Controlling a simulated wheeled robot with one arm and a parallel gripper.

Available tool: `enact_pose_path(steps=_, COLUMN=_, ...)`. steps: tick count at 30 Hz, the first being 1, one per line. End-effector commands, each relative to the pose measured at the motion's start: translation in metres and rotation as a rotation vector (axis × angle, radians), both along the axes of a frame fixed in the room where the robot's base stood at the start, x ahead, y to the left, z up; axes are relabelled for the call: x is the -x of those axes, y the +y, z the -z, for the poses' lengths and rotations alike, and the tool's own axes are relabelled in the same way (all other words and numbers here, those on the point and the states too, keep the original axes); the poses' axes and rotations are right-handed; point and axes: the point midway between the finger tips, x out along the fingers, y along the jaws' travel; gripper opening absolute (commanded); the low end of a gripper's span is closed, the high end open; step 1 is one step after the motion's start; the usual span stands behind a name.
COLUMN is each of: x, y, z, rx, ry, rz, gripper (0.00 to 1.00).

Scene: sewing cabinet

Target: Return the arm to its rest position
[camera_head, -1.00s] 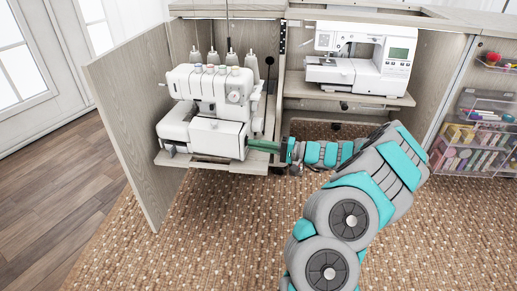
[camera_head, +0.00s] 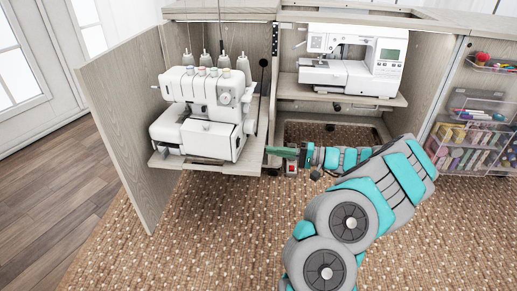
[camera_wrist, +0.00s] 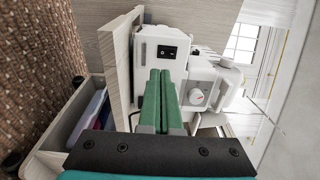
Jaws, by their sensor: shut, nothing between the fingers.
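My arm reaches from the lower right of the head view toward the cabinet's middle. My gripper (camera_head: 270,150) has green fingers, shut and empty, just right of the serger (camera_head: 205,115) and apart from it. In the wrist view my gripper (camera_wrist: 161,80) points at the serger's side panel (camera_wrist: 160,51), which carries a black switch. The white serger stands on the left pull-out shelf (camera_head: 180,163).
A sewing machine (camera_head: 352,60) stands on the upper right shelf (camera_head: 345,97). The open cabinet door (camera_head: 125,135) stands at the left. Clear bins (camera_head: 475,130) hang at the right. The carpet (camera_head: 215,235) in front is free.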

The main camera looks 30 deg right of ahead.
Motion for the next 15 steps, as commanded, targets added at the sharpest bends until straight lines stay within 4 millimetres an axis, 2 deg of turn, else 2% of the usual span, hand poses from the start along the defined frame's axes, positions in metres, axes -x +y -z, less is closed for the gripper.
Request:
enact_pose_path(steps=6, x=0.023, y=-0.029, z=0.002, rx=0.002, ry=0.001, rz=0.002, gripper=0.00)
enact_pose_path(steps=15, x=0.034, y=-0.040, z=0.003, rx=-0.003, ry=0.000, rz=-0.001, gripper=0.00)
